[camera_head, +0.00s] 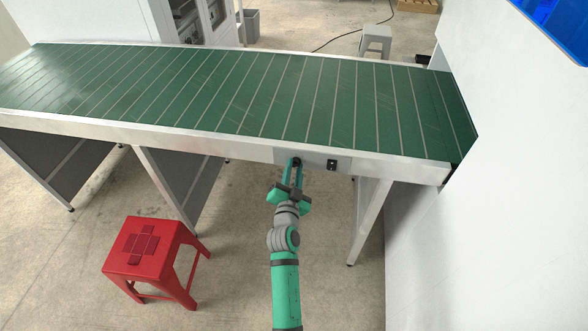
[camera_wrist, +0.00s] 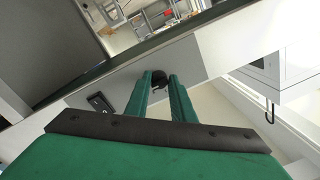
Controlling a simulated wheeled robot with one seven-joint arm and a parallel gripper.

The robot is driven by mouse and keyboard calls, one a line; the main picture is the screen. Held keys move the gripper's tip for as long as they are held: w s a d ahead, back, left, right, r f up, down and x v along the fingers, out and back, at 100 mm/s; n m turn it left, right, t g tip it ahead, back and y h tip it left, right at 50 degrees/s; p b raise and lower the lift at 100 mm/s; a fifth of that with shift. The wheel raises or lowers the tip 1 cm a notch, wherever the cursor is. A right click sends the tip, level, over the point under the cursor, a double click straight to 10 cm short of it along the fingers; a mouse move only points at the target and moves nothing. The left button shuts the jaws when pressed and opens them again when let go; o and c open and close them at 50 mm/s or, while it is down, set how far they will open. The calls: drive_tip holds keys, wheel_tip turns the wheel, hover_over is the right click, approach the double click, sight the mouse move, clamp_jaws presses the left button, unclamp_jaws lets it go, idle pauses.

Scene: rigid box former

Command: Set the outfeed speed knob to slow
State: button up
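The outfeed conveyor (camera_head: 235,95) has a green belt and a pale side rail with a grey control plate. A small dark round knob (camera_wrist: 160,78) on the plate shows between my fingertips in the wrist view; in the head view it is mostly hidden by the gripper. My gripper (camera_head: 295,166) reaches up to the plate with its two green fingers on either side of the knob. A gap shows between the fingers in the wrist view (camera_wrist: 161,84). Contact with the knob and its pointer setting cannot be made out.
A black switch (camera_head: 332,165) sits on the plate to the right of the knob. A red stool (camera_head: 155,255) stands on the floor at the left. A conveyor leg (camera_head: 368,215) and a white wall (camera_head: 500,200) are to the right.

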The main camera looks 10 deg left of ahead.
drive_tip(key=shift+d+n, duration=0.1)
drive_tip(key=shift+n, duration=0.2)
clamp_jaws()
drive_tip(key=n, duration=0.5)
drive_tip(key=shift+w+r, duration=0.15)
drive_tip(key=shift+w, duration=0.05)
drive_tip(key=n, duration=1)
drive_tip(key=shift+s+r+n+g+h, duration=0.1)
drive_tip(key=shift+s+n+g+h, duration=0.1)
drive_tip(key=shift+n+g+h, duration=0.15)
drive_tip(key=shift+w+n+h, duration=0.1)
drive_tip(key=shift+n+h, duration=0.15)
drive_tip(key=shift+n, duration=0.4)
